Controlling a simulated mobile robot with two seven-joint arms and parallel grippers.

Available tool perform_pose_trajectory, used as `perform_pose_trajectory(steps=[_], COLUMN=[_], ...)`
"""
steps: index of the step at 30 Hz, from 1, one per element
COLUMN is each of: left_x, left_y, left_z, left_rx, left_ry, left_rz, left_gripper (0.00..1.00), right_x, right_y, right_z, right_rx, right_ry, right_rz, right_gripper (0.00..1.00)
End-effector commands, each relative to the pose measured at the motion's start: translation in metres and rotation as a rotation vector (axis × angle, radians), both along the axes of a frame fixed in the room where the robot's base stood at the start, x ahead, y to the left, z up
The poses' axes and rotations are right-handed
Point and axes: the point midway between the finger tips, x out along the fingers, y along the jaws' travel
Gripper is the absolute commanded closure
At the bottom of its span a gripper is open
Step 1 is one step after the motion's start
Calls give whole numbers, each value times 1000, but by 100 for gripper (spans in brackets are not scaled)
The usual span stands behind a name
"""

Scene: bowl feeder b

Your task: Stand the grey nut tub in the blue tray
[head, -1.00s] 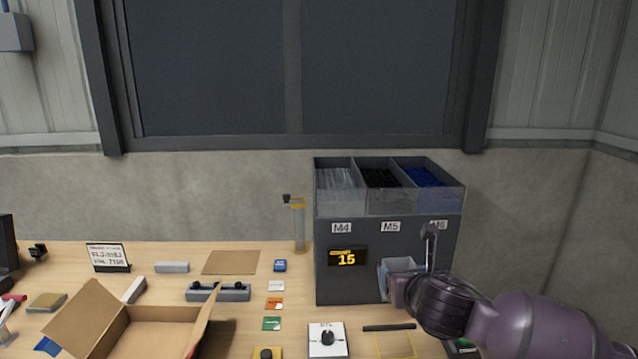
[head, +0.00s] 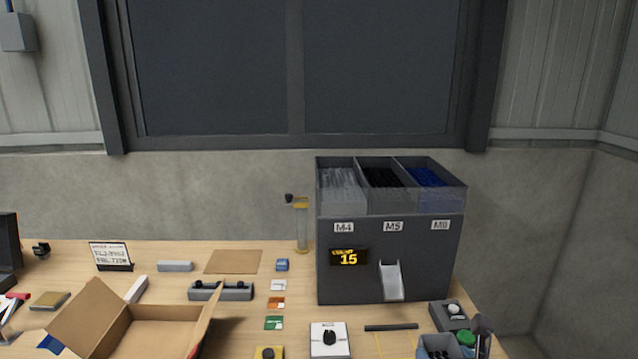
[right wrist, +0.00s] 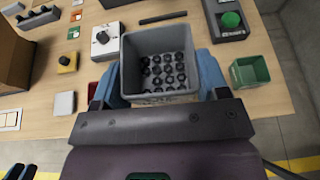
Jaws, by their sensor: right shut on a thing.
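The grey nut tub (right wrist: 162,48) is held upright between the blue fingers of my right gripper (right wrist: 160,82) in the right wrist view. Several dark nuts lie in its bottom. In the head view the tub (head: 437,343) shows at the bottom edge, right of centre, beside the right gripper, which is partly cut off. The tub is clear of the chute (head: 391,281) on the dark feeder (head: 340,282). I cannot make out the blue tray in either view.
A button box (head: 451,316) stands at the bench's right, close to the tub. A small green bin (right wrist: 250,74) is right of the gripper. A dial box (head: 329,338) and an open carton (head: 160,335) are to the left. The bench's near edge lies beneath the gripper.

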Motion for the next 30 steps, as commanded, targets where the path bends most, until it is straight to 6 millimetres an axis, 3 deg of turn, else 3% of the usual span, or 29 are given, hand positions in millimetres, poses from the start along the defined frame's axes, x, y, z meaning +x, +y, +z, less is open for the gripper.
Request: perform_pose_trajectory(steps=[17,25,30], left_x=[0,1,1], left_y=[0,0,0], left_z=[0,0,0], left_rx=[0,0,0], left_ry=[0,-2,-2], left_rz=[0,0,0], left_gripper=[57,57,57], right_x=[0,-13,-15], right_y=[0,-1,0], right_z=[0,-50,-58], right_rx=[-2,0,1], right_ry=[0,6,1], right_rz=[1,-4,0], right_gripper=[56,56,56])
